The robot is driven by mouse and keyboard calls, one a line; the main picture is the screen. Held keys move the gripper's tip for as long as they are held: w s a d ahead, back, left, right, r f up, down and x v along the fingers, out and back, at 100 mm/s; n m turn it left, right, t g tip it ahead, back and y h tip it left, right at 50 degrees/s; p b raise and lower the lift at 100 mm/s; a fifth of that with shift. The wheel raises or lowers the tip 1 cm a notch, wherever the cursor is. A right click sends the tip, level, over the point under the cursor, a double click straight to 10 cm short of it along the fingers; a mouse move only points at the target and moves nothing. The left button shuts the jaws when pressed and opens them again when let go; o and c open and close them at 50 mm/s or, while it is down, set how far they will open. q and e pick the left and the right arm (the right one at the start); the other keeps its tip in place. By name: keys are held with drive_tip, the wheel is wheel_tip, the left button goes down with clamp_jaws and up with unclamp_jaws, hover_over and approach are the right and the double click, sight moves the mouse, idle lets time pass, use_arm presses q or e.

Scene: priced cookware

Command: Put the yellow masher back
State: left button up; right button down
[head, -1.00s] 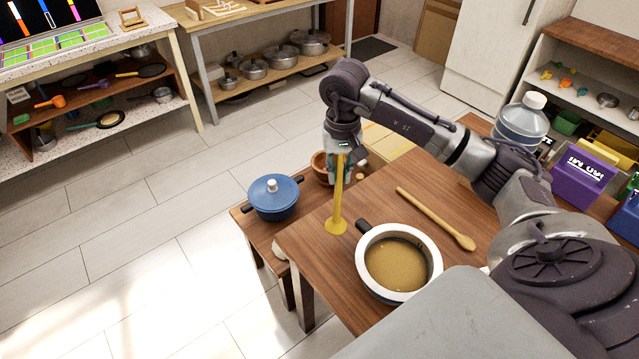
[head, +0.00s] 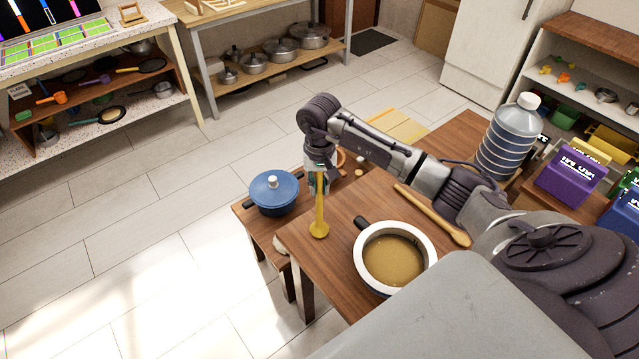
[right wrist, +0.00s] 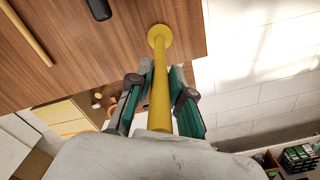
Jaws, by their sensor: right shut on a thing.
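The yellow masher (head: 319,216) hangs upright, with its round foot downward, over the left end of the wooden table (head: 345,208). My right gripper (head: 318,183) is shut on its handle. In the right wrist view the masher (right wrist: 161,80) runs between the green-padded fingers of the gripper (right wrist: 158,98), and its foot shows against the table top near the edge. I cannot tell whether the foot touches the table. My left gripper is not in view.
A white-rimmed pot (head: 393,258) of brown liquid and a wooden spoon (head: 432,216) are right of the masher. A blue lidded pot (head: 273,193) stands on a lower bench to the left. A water bottle (head: 507,138) and a purple box (head: 570,176) are at right.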

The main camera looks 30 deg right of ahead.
drive_tip(key=c, duration=1.5)
unclamp_jaws()
drive_tip(key=shift+f, duration=0.15)
drive_tip(key=o, duration=0.4)
drive_tip(key=shift+o, duration=0.2)
drive_tip(key=shift+r, duration=0.5)
wheel_tip(320, 180, up, 11)
drive_tip(key=b, duration=0.3)
drive_tip(key=shift+r+b, duration=0.2)
drive_tip(key=shift+b, duration=0.2)
